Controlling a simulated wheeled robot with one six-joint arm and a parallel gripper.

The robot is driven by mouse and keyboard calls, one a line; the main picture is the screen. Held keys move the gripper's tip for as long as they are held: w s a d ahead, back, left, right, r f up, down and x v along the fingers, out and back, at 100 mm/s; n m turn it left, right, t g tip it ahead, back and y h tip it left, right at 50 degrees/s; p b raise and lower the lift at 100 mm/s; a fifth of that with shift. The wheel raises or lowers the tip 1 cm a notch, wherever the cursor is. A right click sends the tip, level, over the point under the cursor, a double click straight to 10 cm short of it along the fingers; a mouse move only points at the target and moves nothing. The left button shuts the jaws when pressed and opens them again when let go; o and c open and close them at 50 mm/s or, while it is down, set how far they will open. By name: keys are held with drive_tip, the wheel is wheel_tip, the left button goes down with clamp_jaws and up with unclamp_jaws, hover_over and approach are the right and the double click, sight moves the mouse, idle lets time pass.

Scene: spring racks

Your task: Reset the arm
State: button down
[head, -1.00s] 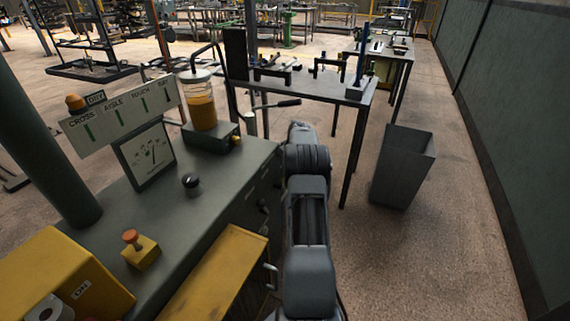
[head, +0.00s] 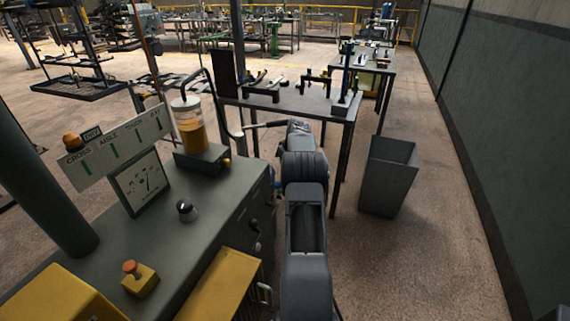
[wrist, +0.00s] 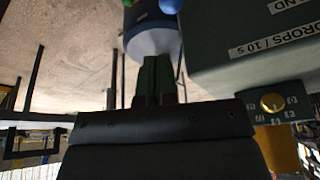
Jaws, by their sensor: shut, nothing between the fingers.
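My arm (head: 305,210) stretches forward in the head view, to the right of the grey-green cabinet. My gripper's fingers are hidden behind the arm there. In the wrist view my gripper (wrist: 155,62) shows as two dark fingers close together, shut and empty. A dark blue-grey rounded body (wrist: 152,38) with blue and green parts lies just beyond the fingertips. I cannot tell whether they touch.
A workbench (head: 305,100) stands ahead, a grey bin (head: 388,178) to the right. Floor between bin and wall (head: 490,130) is clear.

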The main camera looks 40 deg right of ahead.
idle(0.7)
drive_tip(key=s+a+f+m+g, duration=0.2)
drive_tip(key=s+a+f+m, duration=0.1)
drive_tip(key=s+f+m, duration=0.1)
drive_tip(key=s+a+r+n+p, duration=0.1)
drive_tip(key=s+a+r, duration=0.5)
drive_tip(key=a, duration=0.7)
drive_tip(key=s+a+r+n+t+p, duration=0.1)
drive_tip(key=s+a+r+p, duration=0.3)
drive_tip(key=s+a+r, duration=0.3)
drive_tip(key=s+a+r+n+p, duration=0.2)
drive_tip(key=s+a+r, duration=0.5)
drive_tip(key=a, duration=1.3)
wheel_tip(320, 180, up, 4)
drive_tip(key=shift+r+t+p, duration=0.1)
drive_tip(key=shift+t+p, duration=0.3)
drive_tip(key=shift+p, duration=0.35)
drive_tip(key=shift+a, duration=0.15)
